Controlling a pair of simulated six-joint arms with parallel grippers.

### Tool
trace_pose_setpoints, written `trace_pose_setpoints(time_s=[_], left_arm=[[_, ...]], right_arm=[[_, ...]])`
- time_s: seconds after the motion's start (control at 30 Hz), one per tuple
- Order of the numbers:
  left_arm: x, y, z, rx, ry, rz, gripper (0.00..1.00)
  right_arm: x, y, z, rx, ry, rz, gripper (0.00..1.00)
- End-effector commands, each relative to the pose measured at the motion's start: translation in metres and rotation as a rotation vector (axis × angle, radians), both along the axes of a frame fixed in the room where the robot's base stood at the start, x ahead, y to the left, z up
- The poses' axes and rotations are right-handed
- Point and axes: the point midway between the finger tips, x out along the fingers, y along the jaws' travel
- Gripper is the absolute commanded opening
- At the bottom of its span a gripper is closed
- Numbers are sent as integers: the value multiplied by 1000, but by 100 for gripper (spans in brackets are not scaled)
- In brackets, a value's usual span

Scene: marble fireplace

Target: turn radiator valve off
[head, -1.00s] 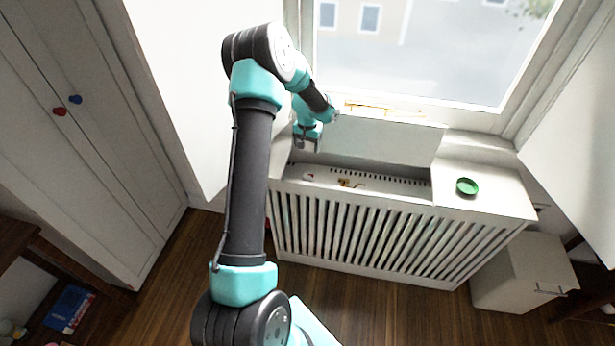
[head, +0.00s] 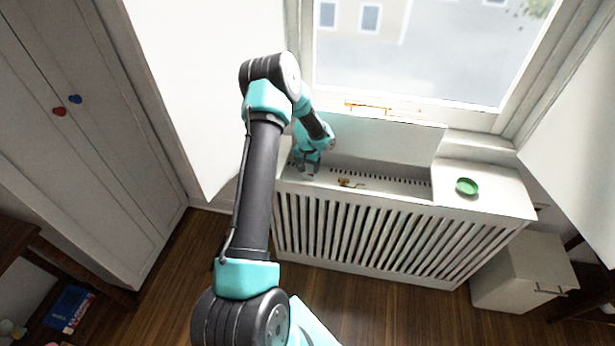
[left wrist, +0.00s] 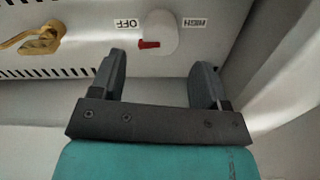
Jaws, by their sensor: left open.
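The radiator valve is a white round knob (left wrist: 161,34) with a red pointer (left wrist: 149,44) at its lower left. It sits between an OFF label (left wrist: 127,23) on the left and a HIGH label (left wrist: 194,22) on the right. My left gripper (left wrist: 162,70) is open, with the knob just beyond and between its fingertips. No contact shows. In the head view my left gripper (head: 307,166) is over the left end of the opening in the radiator cover (head: 400,205) and mostly hides the knob. My right gripper is out of view.
A brass fitting (left wrist: 38,40) lies left of the knob; it also shows in the head view (head: 350,183). The raised lid (head: 385,142) stands behind the opening. A green dish (head: 467,187) sits on the cover's right. A wall is close on the left.

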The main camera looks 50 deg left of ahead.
Motion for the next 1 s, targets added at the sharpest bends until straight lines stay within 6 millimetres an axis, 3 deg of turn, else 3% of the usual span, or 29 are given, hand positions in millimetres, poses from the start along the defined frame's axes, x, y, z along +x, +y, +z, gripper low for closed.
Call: trace_pose_setpoints(time_s=[0.33, 0.77, 1.0], left_arm=[[0, 0, -54, 0, 1, -1, 69], [0, 0, -63, -1, -1, 0, 69], [0, 0, -63, -1, -1, 0, 47]], right_arm=[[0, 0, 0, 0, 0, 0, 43], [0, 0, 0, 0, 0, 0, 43], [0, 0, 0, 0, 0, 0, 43]])
